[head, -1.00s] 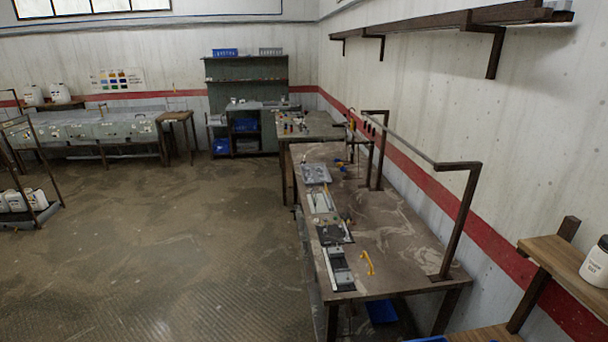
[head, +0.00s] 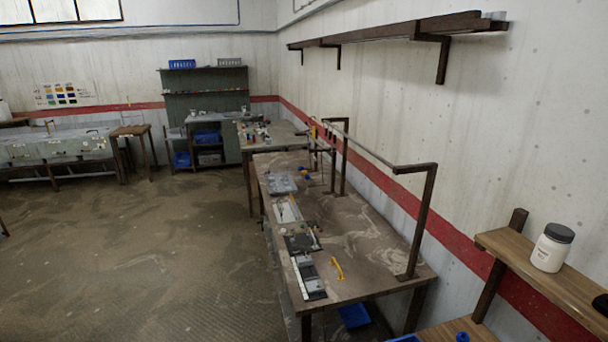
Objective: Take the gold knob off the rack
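I cannot make out a gold knob for certain in the head view. A metal rack rail (head: 372,150) on dark posts runs along the wall side of the long workbench (head: 365,230). Small items, one with a yellowish tint, show near the rail's far end, but they are too small to tell apart. A yellow handle-shaped piece (head: 337,268) lies on the near part of the bench. Neither of my grippers is in view.
Grey plates and trays (head: 282,183) line the bench's left edge. A wooden shelf (head: 550,268) at the right holds a white jar with a dark lid (head: 552,247). A dark shelf (head: 400,32) is fixed high on the wall. The floor left of the bench is clear.

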